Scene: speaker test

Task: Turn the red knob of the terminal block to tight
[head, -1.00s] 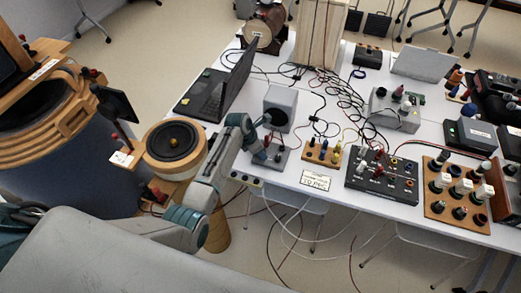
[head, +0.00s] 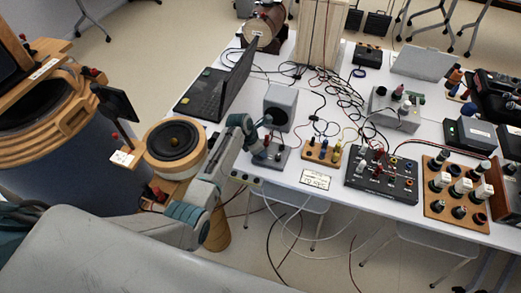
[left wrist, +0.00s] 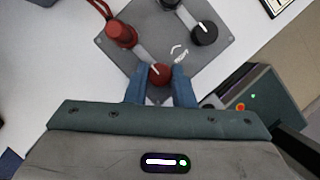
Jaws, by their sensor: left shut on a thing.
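The terminal block (left wrist: 150,48) is a grey plate on the white table, with a red post (left wrist: 121,33) and a black knob (left wrist: 204,33) on it. The red knob (left wrist: 160,73) has a white pointer line slanting to the upper left in the left wrist view. My left gripper (left wrist: 160,82) is shut on this knob, one blue finger on each side. A pale curved mark (left wrist: 179,52) shows on the plate beside it. My right gripper is not in view.
A grey speaker box (head: 279,107) stands behind the block, and a laptop (head: 218,88) is at the left. A wooden board with posts (head: 322,151) and a white card (head: 317,179) lie to the right. Loose cables (head: 340,100) cross the table.

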